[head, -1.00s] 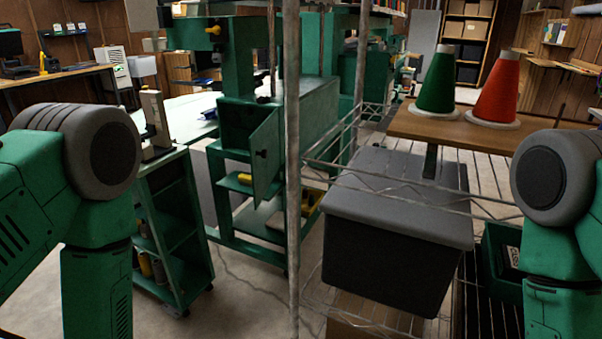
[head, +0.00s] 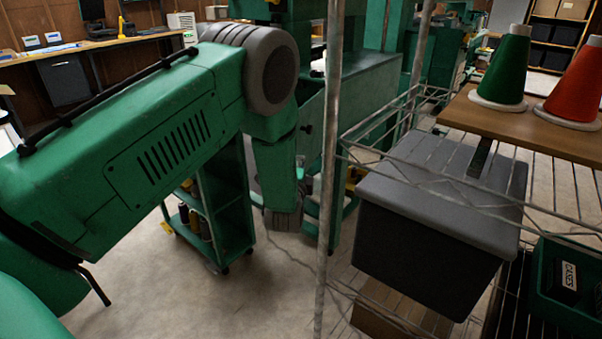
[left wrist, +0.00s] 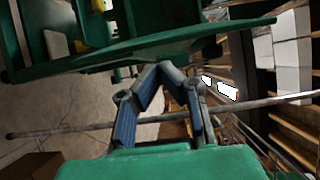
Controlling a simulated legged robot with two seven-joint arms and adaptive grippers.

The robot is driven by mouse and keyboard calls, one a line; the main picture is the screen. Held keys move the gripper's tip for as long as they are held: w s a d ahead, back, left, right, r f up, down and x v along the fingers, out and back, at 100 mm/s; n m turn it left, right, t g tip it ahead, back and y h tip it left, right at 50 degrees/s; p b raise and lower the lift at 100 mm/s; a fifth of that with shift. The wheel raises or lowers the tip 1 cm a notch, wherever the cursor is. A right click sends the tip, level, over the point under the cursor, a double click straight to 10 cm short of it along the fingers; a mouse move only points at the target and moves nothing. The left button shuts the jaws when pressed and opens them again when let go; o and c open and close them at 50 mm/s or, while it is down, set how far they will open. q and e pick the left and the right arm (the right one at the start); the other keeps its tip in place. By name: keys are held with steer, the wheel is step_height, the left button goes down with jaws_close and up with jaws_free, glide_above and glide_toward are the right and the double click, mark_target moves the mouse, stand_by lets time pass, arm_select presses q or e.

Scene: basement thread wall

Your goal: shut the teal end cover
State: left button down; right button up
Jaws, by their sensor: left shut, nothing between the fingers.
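The teal end cover (head: 312,118), a flat panel with a small dark knob, shows in the head view on the near end of the green machine. It appears to stand ajar, partly hidden by my left arm and a rack post. My left arm fills the left of the head view and bends down in front of the machine; its gripper is hidden there. In the left wrist view my left gripper (left wrist: 166,70) is shut and empty, its fingertips near the lower edge of a green panel (left wrist: 150,50). I cannot tell whether they touch or whether that panel is the cover. My right gripper is out of view.
A wire rack with a metal post (head: 330,180) stands close right of my left arm. It holds a grey lidded bin (head: 440,215). Green (head: 504,70) and red (head: 578,85) thread cones stand on a wooden board. A green trolley (head: 225,210) stands behind my arm.

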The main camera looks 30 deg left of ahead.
arm_select(q)
steer(key=x, duration=0.3)
steer(key=shift+w+a, duration=0.1)
steer(key=shift+w, duration=0.25)
steer(key=shift+a, duration=0.1)
